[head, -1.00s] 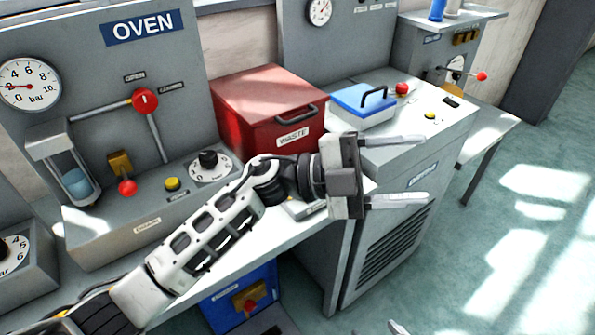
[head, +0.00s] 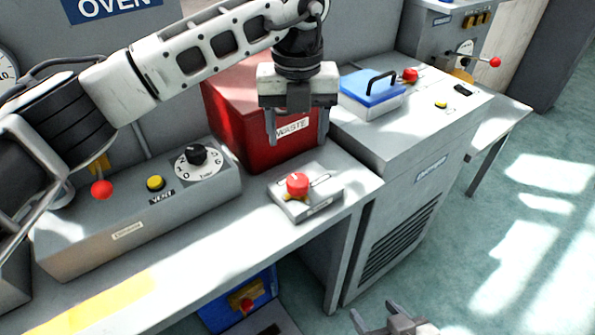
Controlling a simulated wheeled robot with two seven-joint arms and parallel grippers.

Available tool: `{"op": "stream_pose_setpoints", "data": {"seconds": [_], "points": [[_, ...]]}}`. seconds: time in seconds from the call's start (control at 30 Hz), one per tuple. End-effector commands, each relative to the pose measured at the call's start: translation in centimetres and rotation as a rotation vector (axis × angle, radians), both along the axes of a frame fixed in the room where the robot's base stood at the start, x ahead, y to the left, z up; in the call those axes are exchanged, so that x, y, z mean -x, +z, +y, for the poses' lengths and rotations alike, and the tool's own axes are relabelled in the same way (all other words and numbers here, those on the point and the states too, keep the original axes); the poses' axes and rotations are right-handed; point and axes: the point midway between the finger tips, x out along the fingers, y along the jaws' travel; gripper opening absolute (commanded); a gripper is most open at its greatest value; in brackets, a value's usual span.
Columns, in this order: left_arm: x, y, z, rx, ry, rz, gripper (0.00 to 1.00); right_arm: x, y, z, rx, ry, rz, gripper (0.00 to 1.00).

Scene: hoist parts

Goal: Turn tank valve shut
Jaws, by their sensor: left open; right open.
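Which part is the tank valve I cannot tell for sure. A red round knob (head: 297,183) with a brass base sits on a small grey box (head: 318,203) on the bench, its label too small to read. Below the bench, a blue unit (head: 222,312) carries a brass part with a red tip (head: 247,304). My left gripper (head: 297,140) is open and empty, fingers pointing down, above and behind the red knob in front of the waste bin, apart from the knob. My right gripper (head: 375,312) is open and empty at the bottom edge, low over the floor.
The red waste bin (head: 228,118) stands behind the small box. Left is a grey console with a black dial (head: 196,155), a yellow button (head: 155,183) and a red-ball lever (head: 101,189). A blue-lidded case (head: 372,90) sits on the right cabinet. The front bench strip is clear.

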Motion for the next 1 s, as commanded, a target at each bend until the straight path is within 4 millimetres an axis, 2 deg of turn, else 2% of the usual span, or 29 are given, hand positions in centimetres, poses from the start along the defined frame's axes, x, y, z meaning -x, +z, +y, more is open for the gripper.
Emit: {"op": "stream_pose_setpoints", "data": {"seconds": [0.1,0.3,0.5,0.67,0.93,1.0], "points": [[0.1,-2.7,0.0,0.0,-0.001,0.004,0.61,0.1,0.1,0.0,0.006,0.001,0.005,0.57],[0.1,-6.8,0.0,0.001,0.0,0.004,0.61,0.3,-0.1,-0.1,0.015,0.002,0.017,0.57],[0.0,-9.5,0.0,0.002,-0.002,0.002,0.61,0.1,0.2,-0.2,0.019,0.004,0.01,0.57],[0.0,-10.4,-0.1,0.003,-0.002,0.0,0.61,-0.1,0.3,-0.2,0.022,0.005,0.007,0.57],[0.0,-10.5,-0.1,0.003,-0.002,0.0,0.61,-0.2,0.3,-0.2,0.023,0.006,0.004,0.57],[0.0,-10.5,-0.1,0.003,-0.002,0.0,0.42,-0.2,0.3,-0.2,0.023,0.006,0.004,0.57]]}}
